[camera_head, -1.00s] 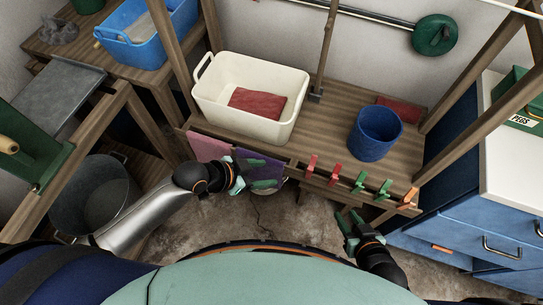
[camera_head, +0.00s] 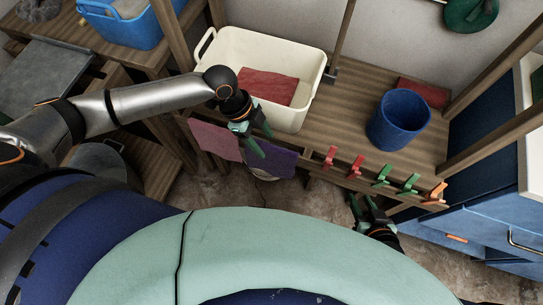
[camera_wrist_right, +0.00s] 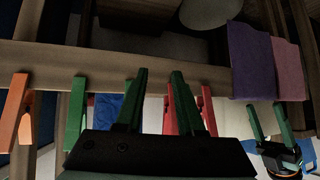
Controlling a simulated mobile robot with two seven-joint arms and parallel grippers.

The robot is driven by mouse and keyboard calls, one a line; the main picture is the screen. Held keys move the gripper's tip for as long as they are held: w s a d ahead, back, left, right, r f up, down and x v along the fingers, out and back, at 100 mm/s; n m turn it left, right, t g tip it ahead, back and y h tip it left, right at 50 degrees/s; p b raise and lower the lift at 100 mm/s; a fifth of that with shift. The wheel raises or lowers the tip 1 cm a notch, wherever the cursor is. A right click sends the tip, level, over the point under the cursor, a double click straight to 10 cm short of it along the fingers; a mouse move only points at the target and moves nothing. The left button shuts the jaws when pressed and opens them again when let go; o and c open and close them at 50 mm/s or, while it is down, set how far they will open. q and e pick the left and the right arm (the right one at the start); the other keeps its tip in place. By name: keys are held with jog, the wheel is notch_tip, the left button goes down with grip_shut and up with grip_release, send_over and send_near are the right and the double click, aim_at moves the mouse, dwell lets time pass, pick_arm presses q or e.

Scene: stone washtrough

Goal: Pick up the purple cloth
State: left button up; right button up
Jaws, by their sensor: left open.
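The purple cloth (camera_head: 272,160) hangs from the front rail of the wooden bench, right of the pink cloth (camera_head: 216,139). Both cloths also show in the right wrist view, the purple one (camera_wrist_right: 252,62) beside the pink one (camera_wrist_right: 289,68). My left gripper (camera_head: 260,141) is open and empty at the purple cloth's top edge, its fingers pointing toward it; in the right wrist view it (camera_wrist_right: 267,108) is close to that edge. Whether it touches the cloth I cannot tell. My right gripper (camera_head: 364,205) is open and empty in front of the rail, by the pegs.
Red pegs (camera_head: 330,157), green pegs (camera_head: 383,175) and an orange peg (camera_head: 436,193) sit along the rail. A cream tub (camera_head: 222,58) holds a red cloth (camera_head: 266,87). A blue bucket (camera_head: 398,122) stands on the bench. Blue drawers (camera_head: 480,212) are at the right.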

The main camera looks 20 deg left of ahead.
aim_at(275, 154)
pick_arm(q)
jog(key=x, duration=0.2)
jog(key=b+x, duration=0.1)
jog(key=x, duration=0.4)
jog(key=shift+w+d+f, duration=0.15)
jog(key=shift+w+f, duration=0.05)
jog(key=shift+w, duration=0.2)
jog(key=shift+d+f, duration=0.15)
jog(key=shift+f, duration=0.2)
jog(key=shift+f, duration=0.25)
jog(key=shift+c, duration=0.4)
grip_shut()
